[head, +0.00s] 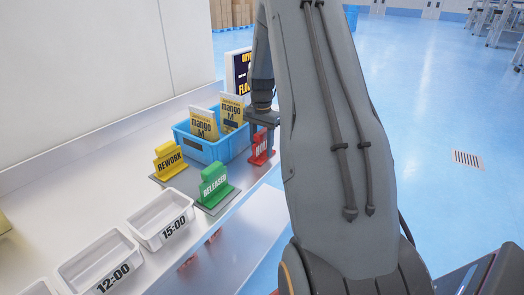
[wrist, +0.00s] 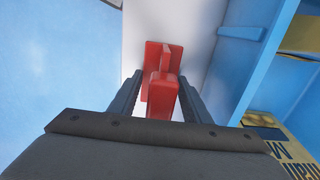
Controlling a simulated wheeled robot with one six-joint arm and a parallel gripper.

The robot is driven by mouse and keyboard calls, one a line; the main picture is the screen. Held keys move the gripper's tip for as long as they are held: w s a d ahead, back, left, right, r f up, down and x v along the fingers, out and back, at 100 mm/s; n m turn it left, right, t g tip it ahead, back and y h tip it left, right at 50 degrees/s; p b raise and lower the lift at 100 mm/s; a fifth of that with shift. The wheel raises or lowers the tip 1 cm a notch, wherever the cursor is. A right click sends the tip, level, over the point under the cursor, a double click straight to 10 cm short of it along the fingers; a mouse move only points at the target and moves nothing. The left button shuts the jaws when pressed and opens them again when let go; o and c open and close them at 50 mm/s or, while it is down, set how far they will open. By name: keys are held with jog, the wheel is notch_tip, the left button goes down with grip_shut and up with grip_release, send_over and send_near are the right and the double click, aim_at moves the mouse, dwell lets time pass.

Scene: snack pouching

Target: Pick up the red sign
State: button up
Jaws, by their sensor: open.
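The red sign (head: 260,150) stands on the counter beside the blue crate in the head view, its lettering partly hidden by my gripper. My gripper (head: 263,128) is directly above it, pointing down. In the wrist view the red sign (wrist: 163,85) lies between the two fingers of my gripper (wrist: 160,95). The fingers are open, one on each side of the sign's upper part. I cannot tell whether either finger touches it.
A blue crate (head: 183,141) with mango pouches (head: 204,124) stands just left of the sign. A yellow REWORK sign (head: 169,163) and a green RELEASED sign (head: 214,187) stand nearby. White trays (head: 162,222) line the counter's front. Blue floor lies to the right.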

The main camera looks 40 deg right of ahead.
jog(key=shift+c, duration=0.5)
grip_shut()
jog(key=shift+r, duration=0.1)
